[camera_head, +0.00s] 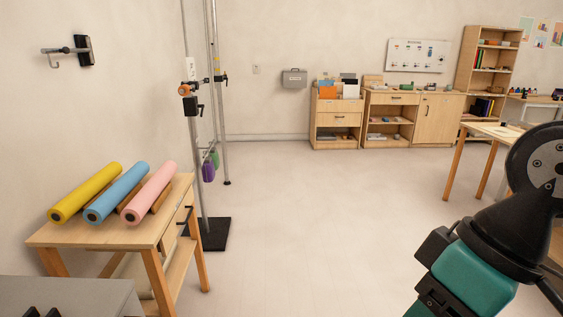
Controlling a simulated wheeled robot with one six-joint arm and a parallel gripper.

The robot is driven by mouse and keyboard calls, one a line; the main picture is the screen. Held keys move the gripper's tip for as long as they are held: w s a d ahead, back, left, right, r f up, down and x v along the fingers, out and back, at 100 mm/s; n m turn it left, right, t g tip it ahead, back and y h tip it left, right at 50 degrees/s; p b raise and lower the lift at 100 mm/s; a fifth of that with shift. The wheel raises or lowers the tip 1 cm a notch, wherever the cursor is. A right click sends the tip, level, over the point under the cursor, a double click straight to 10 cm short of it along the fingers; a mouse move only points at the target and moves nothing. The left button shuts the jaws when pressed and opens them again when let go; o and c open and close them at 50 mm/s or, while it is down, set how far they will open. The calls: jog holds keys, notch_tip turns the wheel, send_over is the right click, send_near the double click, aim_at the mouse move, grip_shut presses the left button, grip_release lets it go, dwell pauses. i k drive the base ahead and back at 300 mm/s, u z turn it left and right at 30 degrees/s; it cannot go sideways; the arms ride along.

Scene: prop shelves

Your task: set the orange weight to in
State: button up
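A tall metal stand (219,130) with upright rods stands left of centre on a black base. A round orange piece (184,90) sits on a black clamp at its left rod; I cannot tell whether it is the orange weight or a knob. A white tag (190,69) is just above it, its lettering too small to read. A purple block (208,172) and a green block (214,158) hang lower on the stand. Part of my arm shows at the lower right, well away from the stand. My gripper is not in view.
A wooden table (150,235) with yellow, blue and pink rolls stands at the left, close to the stand. A grey surface (75,298) fills the lower left corner. Wooden cabinets (338,132) line the back wall. Another table (485,130) is at the right. The middle floor is clear.

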aim_at(188, 88)
jog(key=z, duration=0.4)
jog(key=i, duration=2.05)
jog(key=u, duration=0.3)
jog(key=i, duration=1.55)
jog(key=u, duration=1.5)
jog(key=i, duration=0.8)
jog(key=u, duration=0.5)
